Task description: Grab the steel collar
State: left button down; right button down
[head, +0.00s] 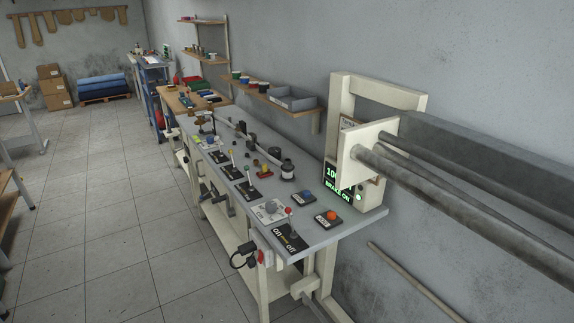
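I cannot pick out the steel collar with certainty. A small dark round piece with a pale band (287,170) stands upright on the grey workbench (325,238), left of the lit display, but I cannot tell if it is the collar. Other small parts farther along the bench are too small to identify. Neither of my grippers is in view.
The bench carries several levers, a red-knobbed on/off lever (290,228), an orange button (332,217) and a blue button (306,196). A cream frame (341,100) with a "BRAKE ON" display (337,180) and long grey bars stands right. The tiled floor (110,220) left is clear.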

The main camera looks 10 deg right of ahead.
aim_at(287, 164)
jog(key=i+j+u, duration=0.35)
jog(key=i, duration=0.55)
jog(key=i+u, duration=0.35)
jog(key=i, duration=0.6)
jog(key=i+j+z, duration=0.1)
jog(key=i+z, duration=0.2)
jog(key=i, duration=0.15)
jog(key=i+j+z, duration=0.15)
jog(key=i+z, duration=0.2)
jog(key=i, duration=0.15)
